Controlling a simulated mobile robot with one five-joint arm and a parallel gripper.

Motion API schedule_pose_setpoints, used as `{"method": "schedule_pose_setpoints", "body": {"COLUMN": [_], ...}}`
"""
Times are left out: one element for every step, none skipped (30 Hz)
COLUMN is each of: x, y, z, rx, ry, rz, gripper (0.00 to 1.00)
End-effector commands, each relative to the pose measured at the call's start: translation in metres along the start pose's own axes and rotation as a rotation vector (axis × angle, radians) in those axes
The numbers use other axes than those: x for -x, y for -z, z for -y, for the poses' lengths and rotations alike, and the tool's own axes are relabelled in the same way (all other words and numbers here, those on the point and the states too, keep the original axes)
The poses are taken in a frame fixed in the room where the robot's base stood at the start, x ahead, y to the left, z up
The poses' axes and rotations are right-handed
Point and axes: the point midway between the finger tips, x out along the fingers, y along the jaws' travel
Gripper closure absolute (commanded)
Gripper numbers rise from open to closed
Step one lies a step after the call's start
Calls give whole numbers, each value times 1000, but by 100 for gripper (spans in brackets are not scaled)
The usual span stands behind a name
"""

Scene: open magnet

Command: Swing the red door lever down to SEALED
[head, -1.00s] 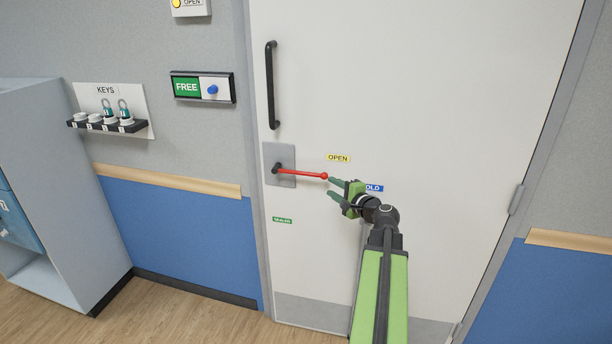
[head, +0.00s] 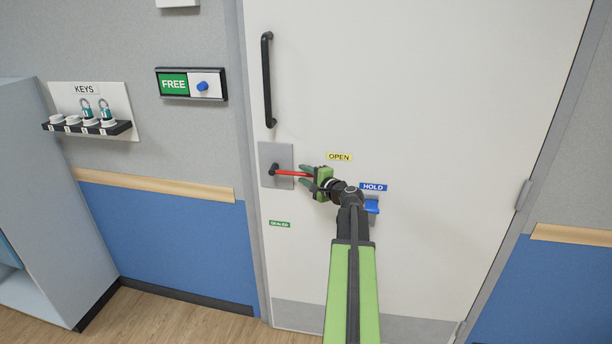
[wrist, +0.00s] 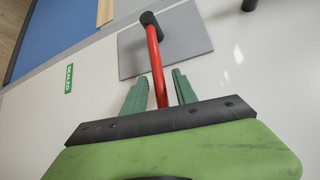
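The red lever (head: 290,174) points right, nearly level, from its black pivot on a grey plate (head: 270,182) on the white door. It stands near the yellow OPEN label (head: 339,157). The green SEALED label (head: 279,224) is lower, below the plate; it also shows in the wrist view (wrist: 69,78). My gripper (head: 306,176) is at the lever's outer end, one finger above and one below. In the wrist view the lever (wrist: 155,65) runs between the open fingers (wrist: 159,92), with small gaps visible. The lever's ball tip is hidden by my gripper.
A blue HOLD catch (head: 371,206) with its label sits on the door, right of my wrist. A black door handle (head: 268,80) is above the plate. A FREE sign (head: 174,84) and key shelf (head: 88,127) are on the left wall. The door below the lever is clear.

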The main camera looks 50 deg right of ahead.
Motion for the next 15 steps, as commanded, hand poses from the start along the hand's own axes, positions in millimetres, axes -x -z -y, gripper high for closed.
{"method": "schedule_pose_setpoints", "body": {"x": [1, 1, 2, 2, 3, 3, 3, 4, 4, 4, 4, 4, 4, 5, 5], "y": [2, 3, 4, 5, 5, 6, 7, 7, 8, 8, 8, 9, 9, 9, 10], "z": [0, 0, 0, 0, 0, 0, 0, 0, 1, 1, 1, 1, 1, 1, 1], "rx": [0, 0, 0, -1, -1, -1, -1, -1, -1, -1, -1, -1, -1, -1, -1], "ry": [0, 0, 1, 1, 1, 1, 1, 1, 1, 1, 1, 1, 1, 1, 1], "rz": [-2, -3, -5, -6, -6, -7, -8, -9, -10, -10, -11, -11, -12, -12, -13], "gripper": [71, 75, 80, 84, 88, 93, 97, 100, 100, 100, 100, 100, 100, 100, 100]}}
